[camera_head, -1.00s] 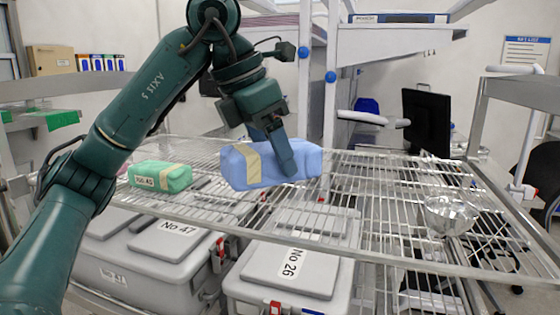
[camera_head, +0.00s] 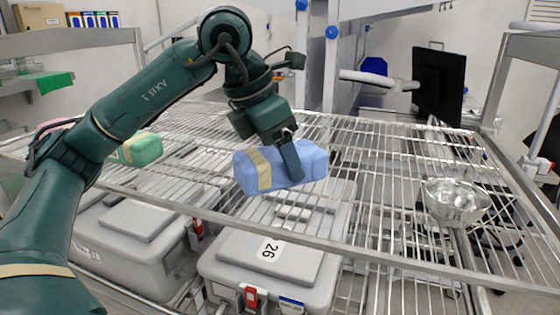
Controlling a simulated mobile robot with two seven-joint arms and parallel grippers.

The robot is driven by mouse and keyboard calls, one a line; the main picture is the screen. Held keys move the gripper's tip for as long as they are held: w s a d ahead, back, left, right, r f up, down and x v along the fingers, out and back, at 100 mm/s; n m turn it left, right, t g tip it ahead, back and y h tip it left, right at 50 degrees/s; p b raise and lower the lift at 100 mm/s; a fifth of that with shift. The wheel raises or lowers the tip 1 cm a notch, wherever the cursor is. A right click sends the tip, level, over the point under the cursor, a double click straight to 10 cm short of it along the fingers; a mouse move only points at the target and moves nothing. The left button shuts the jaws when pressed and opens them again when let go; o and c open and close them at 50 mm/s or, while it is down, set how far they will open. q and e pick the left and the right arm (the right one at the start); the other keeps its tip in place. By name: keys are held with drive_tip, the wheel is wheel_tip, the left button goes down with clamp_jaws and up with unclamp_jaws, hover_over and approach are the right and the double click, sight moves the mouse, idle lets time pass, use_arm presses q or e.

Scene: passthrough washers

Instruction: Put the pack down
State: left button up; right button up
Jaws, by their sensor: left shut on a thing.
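The blue pack (camera_head: 315,165) with a tan tape band is in the head view, over the wire rack shelf (camera_head: 370,150). My left gripper (camera_head: 290,160) is shut on it from above, with one finger showing across its near side. The pack is roughly level and sits at or just above the wires; I cannot tell whether it touches them. My right gripper is not in view.
A green pack (camera_head: 142,148) lies on the rack at left, partly behind my arm. A metal bowl (camera_head: 455,203) stands on the rack at right. Grey lidded bins (camera_head: 270,262) sit below. The wires between pack and bowl are clear.

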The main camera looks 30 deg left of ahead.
use_arm(q)
drive_tip(key=shift+f, duration=0.75)
drive_tip(key=o, duration=1.2)
drive_tip(key=shift+f, duration=0.1)
drive_tip(key=shift+c, duration=0.2)
drive_tip(key=v, duration=1.2)
drive_tip(key=shift+a, duration=0.1)
